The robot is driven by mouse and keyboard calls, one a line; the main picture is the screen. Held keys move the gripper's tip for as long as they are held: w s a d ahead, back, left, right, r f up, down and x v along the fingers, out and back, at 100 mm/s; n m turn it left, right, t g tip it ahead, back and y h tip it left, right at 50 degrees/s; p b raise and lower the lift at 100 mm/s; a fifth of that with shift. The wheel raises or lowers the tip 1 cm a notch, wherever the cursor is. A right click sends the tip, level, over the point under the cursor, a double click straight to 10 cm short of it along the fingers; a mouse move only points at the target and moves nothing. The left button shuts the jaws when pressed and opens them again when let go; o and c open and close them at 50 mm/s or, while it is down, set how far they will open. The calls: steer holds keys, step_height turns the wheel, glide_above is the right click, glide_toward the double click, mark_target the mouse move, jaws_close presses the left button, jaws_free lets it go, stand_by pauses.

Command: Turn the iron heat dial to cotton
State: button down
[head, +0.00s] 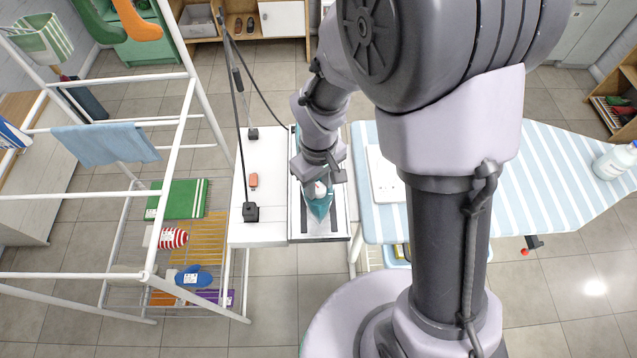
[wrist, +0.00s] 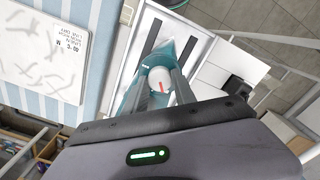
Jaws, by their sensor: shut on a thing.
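The teal iron (head: 319,207) rests on a white stand (head: 341,222) with dark strips, left of the ironing board; it also shows in the wrist view (wrist: 190,45). Its heat dial (wrist: 160,80) is a round white knob with a red pointer mark. The dial's setting words cannot be read. My gripper (wrist: 161,86) reaches down over the iron with its two fingers on either side of the dial, shut on it. In the head view my gripper (head: 322,176) hides part of the iron and most of the dial.
The striped ironing board (head: 545,160) is on the right, with a white printed item (wrist: 42,42) lying on it. A white table (head: 262,190) with black cabled blocks and a small orange item is at left. A white drying rack (head: 175,150) stands further left.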

steer(key=m+b, duration=0.1)
steer(key=m, duration=0.3)
steer(key=shift+m, duration=0.3)
steer(key=m+b, duration=0.1)
steer(key=m, duration=0.2)
steer(key=shift+m+b, duration=0.3)
steer(key=shift+b, duration=0.1)
steer(key=m+b, duration=0.1)
steer(key=m, duration=0.2)
steer(key=shift+m, duration=0.3)
steer(key=m+b, duration=0.2)
steer(key=m, duration=0.2)
steer(key=shift+f+m, duration=0.1)
steer(key=shift+m, duration=0.2)
steer(key=m+b, duration=0.2)
steer(key=m, duration=0.4)
steer(key=shift+b, duration=0.35)
steer(key=m+b, duration=0.2)
steer(key=m, duration=0.3)
steer(key=shift+m, duration=0.3)
